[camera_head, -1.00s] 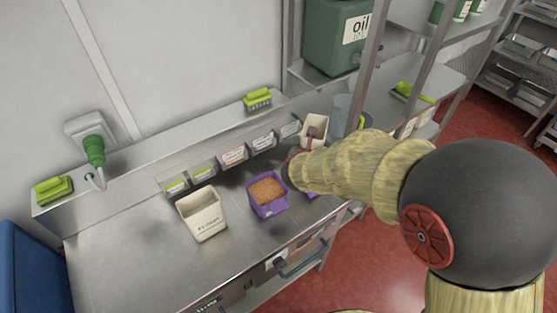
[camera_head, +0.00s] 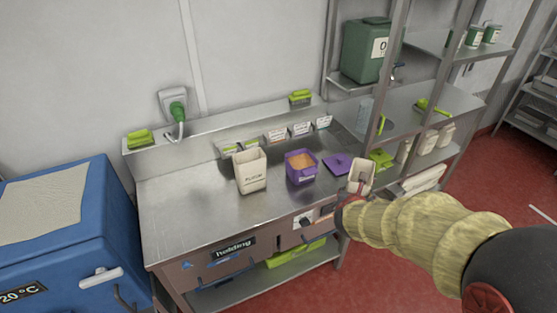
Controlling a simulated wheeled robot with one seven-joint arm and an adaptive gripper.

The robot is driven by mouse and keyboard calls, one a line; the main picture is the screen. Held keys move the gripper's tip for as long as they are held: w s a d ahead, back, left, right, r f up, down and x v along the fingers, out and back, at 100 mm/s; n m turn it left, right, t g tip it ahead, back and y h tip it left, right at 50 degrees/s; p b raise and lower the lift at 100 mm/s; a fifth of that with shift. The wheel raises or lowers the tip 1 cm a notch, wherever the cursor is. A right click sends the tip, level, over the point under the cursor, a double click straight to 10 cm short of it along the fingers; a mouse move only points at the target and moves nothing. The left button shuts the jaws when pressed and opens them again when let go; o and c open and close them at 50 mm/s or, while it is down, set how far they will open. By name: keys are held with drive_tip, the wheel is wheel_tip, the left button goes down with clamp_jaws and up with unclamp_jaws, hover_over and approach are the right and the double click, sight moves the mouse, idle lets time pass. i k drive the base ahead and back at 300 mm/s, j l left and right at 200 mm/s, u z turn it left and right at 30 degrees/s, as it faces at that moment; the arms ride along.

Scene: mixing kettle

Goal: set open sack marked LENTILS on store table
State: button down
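A cream open-topped sack (camera_head: 354,180) is at my gripper (camera_head: 359,187), off the right end of the steel counter (camera_head: 190,215). The gripper appears shut on the sack's near wall. No lettering on this sack is readable from here. Another cream open sack (camera_head: 250,175), whose print looks like FLOUR, stands upright on the counter. No table marked as the store table can be made out; the counter's front carries the word "holding".
A purple tub (camera_head: 301,176) of orange-brown contents stands beside its purple lid (camera_head: 337,163). Steel shelves (camera_head: 440,102) rise at the right, with a green canister (camera_head: 364,52) on one. A blue chest (camera_head: 60,240) stands left. The counter's left part is clear.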

sight(175, 223)
drive_tip(key=l+u, duration=0.15)
drive_tip(key=u, duration=1.2)
drive_tip(key=k+j, duration=0.05)
